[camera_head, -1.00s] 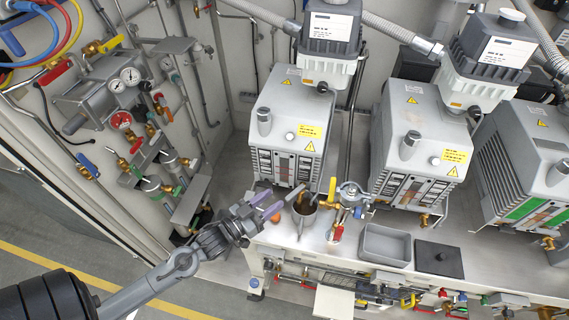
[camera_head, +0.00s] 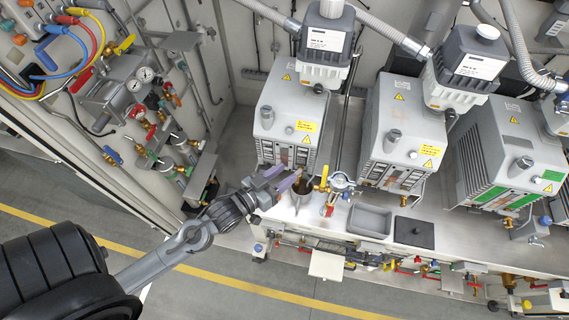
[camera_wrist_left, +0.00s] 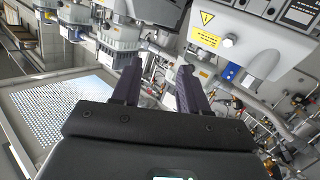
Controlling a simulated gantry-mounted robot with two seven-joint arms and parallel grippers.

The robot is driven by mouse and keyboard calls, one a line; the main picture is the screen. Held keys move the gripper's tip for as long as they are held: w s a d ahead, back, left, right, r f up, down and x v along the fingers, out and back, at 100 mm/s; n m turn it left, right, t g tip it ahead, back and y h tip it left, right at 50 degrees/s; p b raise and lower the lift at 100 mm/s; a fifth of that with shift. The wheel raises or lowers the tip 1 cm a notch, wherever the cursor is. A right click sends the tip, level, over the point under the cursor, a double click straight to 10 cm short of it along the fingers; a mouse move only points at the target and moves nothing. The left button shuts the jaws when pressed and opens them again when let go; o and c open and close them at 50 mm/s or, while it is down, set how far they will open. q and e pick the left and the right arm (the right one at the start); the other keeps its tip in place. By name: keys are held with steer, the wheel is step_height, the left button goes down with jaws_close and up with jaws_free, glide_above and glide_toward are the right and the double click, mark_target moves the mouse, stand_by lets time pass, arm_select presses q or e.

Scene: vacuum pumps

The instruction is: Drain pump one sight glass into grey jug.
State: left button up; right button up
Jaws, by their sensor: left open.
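Pump one appears to be the leftmost grey pump (camera_head: 285,122); its large side face also shows at the upper right in the left wrist view (camera_wrist_left: 245,45). Its sight glass is not clear to me; the gripper covers part of the pump's lower front. The grey jug (camera_head: 297,198) stands on the bench just in front of this pump, its dark opening upward, partly behind my fingers. My left gripper (camera_head: 283,178) is open, its two purple fingers at the pump's lower front, just left of and above the jug. In the left wrist view the fingers (camera_wrist_left: 160,82) are apart with nothing between them.
A yellow-handled valve (camera_head: 323,178) stands close right of the jug. A grey open tray (camera_head: 369,221) and a dark flat block (camera_head: 414,232) lie further right on the bench. Wall valves and gauges (camera_head: 140,80) are at the left.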

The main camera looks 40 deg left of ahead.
arm_select(q)
steer(key=shift+s+d+r+g+p, duration=0.1)
steer(key=shift+d+r+g+p, duration=0.2)
steer(key=shift+r+p, duration=0.35)
steer(key=shift+s+d+r+g+p, duration=0.1)
steer(key=shift+d+r+g+p, duration=0.15)
steer(key=shift+r+p, duration=0.35)
